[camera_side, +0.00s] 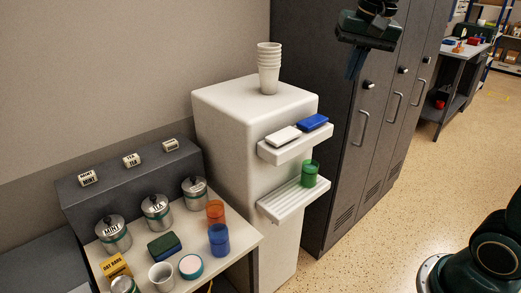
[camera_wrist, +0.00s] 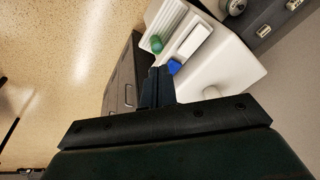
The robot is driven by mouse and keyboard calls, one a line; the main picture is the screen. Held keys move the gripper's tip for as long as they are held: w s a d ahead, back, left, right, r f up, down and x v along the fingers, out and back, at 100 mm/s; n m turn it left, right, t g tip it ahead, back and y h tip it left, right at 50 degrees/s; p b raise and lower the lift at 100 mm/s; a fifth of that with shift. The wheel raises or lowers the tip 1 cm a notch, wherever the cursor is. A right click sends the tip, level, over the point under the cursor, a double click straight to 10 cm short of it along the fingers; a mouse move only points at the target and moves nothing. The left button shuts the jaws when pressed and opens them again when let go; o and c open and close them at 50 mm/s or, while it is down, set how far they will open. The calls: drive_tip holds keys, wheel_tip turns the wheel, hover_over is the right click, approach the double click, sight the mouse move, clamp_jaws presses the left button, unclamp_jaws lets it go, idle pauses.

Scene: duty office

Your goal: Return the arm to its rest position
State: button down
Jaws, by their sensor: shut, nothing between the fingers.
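My gripper (camera_side: 355,64) hangs at the top of the side view, in front of the dark lockers and to the right of the white dispenser's top. Its blue-grey fingers are together and hold nothing. In the wrist view my gripper (camera_wrist: 157,75) also shows with its fingers closed, pointing past the dispenser's shelves. It appears apart from everything around it. Most of my arm is out of the frame.
The white dispenser (camera_side: 228,130) carries stacked cups (camera_side: 268,70). Its upper shelf holds a white box (camera_side: 283,136) and a blue box (camera_side: 313,122); its lower one holds a green cup (camera_side: 310,174). Lockers (camera_side: 335,190) stand beside it. A table (camera_side: 248,238) with canisters is at lower left.

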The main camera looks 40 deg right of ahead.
drive_tip(key=s+a+f+n+t, duration=0.1)
drive_tip(key=s+f+n, duration=0.3)
drive_tip(key=s, duration=0.5)
drive_tip(key=s+a+f+n+t, duration=0.1)
drive_tip(key=s+a+f+n, duration=0.3)
drive_tip(key=s, duration=0.5)
drive_tip(key=shift+s+a+f+n+t, duration=0.15)
drive_tip(key=shift+a+f+n+t, duration=0.2)
drive_tip(key=shift+f, duration=0.3)
